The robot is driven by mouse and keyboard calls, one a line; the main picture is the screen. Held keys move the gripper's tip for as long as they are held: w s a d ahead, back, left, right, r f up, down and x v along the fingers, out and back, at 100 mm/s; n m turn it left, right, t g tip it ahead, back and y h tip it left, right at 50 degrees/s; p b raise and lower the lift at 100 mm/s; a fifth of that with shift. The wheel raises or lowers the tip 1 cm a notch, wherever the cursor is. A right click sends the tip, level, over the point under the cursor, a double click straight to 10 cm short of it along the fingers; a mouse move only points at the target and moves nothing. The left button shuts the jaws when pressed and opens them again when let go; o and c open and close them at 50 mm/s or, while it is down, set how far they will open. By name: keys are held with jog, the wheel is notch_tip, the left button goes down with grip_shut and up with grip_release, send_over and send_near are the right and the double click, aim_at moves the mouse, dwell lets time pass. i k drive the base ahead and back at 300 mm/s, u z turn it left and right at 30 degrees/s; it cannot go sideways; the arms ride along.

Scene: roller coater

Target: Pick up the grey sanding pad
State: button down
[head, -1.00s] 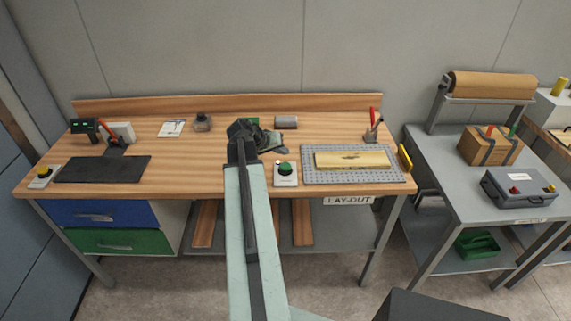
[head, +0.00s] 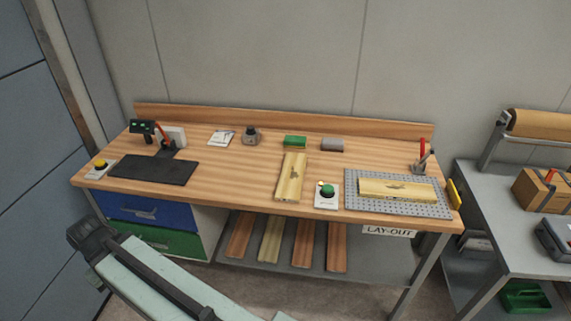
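The grey sanding pad (head: 332,145) is a small grey block lying on the wooden workbench (head: 230,180), near its back ledge and right of a green block (head: 295,142). My gripper (head: 84,232) is a dark shape at the end of my pale arm, low at the left. It appears in front of the bench's left drawers, far from the pad. Its fingers are not clear, so I cannot tell whether it is open or shut.
A yellowish board (head: 291,178) lies in front of the green block. A green-button box (head: 326,195) and a perforated grey plate (head: 420,206) bearing another board are to the right. A black mat (head: 153,169) is at left. The bench centre-left is clear.

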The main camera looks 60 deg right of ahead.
aim_at(332, 145)
jog(key=z, duration=2.3)
